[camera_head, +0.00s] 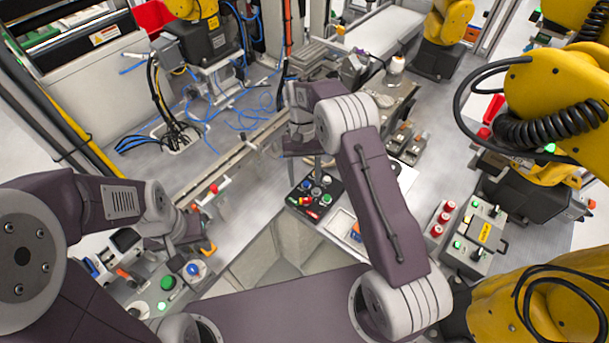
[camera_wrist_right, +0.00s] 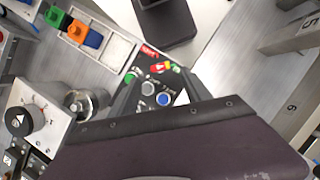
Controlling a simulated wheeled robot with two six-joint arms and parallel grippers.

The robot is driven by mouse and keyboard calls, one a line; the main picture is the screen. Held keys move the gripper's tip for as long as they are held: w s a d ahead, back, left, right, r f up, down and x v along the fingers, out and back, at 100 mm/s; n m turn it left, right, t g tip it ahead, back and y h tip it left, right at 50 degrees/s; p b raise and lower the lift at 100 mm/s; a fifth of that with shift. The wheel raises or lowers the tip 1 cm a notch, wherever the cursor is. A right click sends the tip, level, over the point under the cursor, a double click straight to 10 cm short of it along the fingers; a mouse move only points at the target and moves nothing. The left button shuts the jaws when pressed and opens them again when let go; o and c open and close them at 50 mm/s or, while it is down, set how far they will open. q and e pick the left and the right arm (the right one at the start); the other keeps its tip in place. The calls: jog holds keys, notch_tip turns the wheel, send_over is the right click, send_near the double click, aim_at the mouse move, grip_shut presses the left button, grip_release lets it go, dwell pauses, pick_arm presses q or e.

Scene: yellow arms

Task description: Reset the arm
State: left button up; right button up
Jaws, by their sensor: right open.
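My right arm, purple and grey, reaches up through the middle of the head view and folds over at its top. My right gripper (camera_head: 302,150) points down above a black button panel (camera_head: 325,187). It is open, and I see nothing held in it. The panel also shows in the right wrist view (camera_wrist_right: 143,74), partly covered by my purple gripper body. My left arm comes in from the left. Its gripper (camera_head: 190,243) is low over the left console, near several buttons. Its fingers are too small and cluttered to read.
Yellow robot arms (camera_head: 560,100) stand at the right and back. A grey control box (camera_head: 480,235) with buttons is at the right. A tray (camera_wrist_right: 117,48) holds green, orange and blue blocks. Blue cables (camera_head: 240,95) lie loose at the back left.

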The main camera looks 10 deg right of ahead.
jog(key=shift+v, duration=1.3)
notch_tip(320, 180, up, 6)
jog(key=t, duration=0.1)
jog(key=s+d+r+t, duration=0.1)
jog(key=s+d+r, duration=0.25)
jog(key=s, duration=0.35)
jog(key=s+d+f+n+t, duration=0.1)
jog(key=s+d+f+t, duration=0.1)
jog(key=s+f, duration=0.5)
jog(key=s+t, duration=0.1)
jog(key=s, duration=0.2)
jog(key=shift+s+t, duration=0.3)
